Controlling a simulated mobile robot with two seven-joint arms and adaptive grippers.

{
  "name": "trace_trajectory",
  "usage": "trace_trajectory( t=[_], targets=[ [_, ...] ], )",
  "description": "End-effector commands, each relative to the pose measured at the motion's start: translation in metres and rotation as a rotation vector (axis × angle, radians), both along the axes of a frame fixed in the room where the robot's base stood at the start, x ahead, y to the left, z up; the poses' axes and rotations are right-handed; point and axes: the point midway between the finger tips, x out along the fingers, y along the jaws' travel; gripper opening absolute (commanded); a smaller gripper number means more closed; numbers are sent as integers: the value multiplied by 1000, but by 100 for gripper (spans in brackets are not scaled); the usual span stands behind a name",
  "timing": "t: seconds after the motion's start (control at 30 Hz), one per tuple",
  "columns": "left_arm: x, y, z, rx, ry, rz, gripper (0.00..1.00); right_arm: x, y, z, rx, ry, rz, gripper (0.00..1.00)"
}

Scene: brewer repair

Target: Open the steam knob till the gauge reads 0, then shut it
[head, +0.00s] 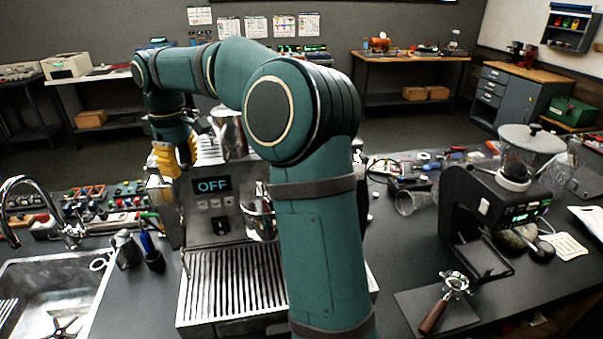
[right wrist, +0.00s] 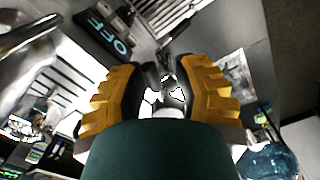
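The espresso machine (head: 232,230) stands on the dark counter, and its display (head: 212,185) reads OFF. My right gripper (head: 172,158), with yellow fingers, points down at the upper left of the machine. In the right wrist view the fingers (right wrist: 164,90) stand apart. Small dark and shiny parts show in and beyond the gap, too unclear to name, and I see no firm grip on them. The display also shows there, tilted (right wrist: 108,32). I cannot make out the steam knob or the gauge; my right arm covers the machine's right side. My left gripper is not in view.
A sink with a tap (head: 45,290) is at the left. Cups with tools (head: 150,255) stand close to the machine's left side. A grinder (head: 490,210) and a portafilter (head: 445,300) on a dark mat are at the right. Small parts clutter the counter behind.

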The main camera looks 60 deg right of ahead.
Motion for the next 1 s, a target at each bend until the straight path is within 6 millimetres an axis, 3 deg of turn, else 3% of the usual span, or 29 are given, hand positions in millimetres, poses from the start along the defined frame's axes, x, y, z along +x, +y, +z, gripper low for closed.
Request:
trace_trajectory(
  t=[1.0],
  targets=[
    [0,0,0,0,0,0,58,1,36,0,0,0,-542,30]
  ],
)
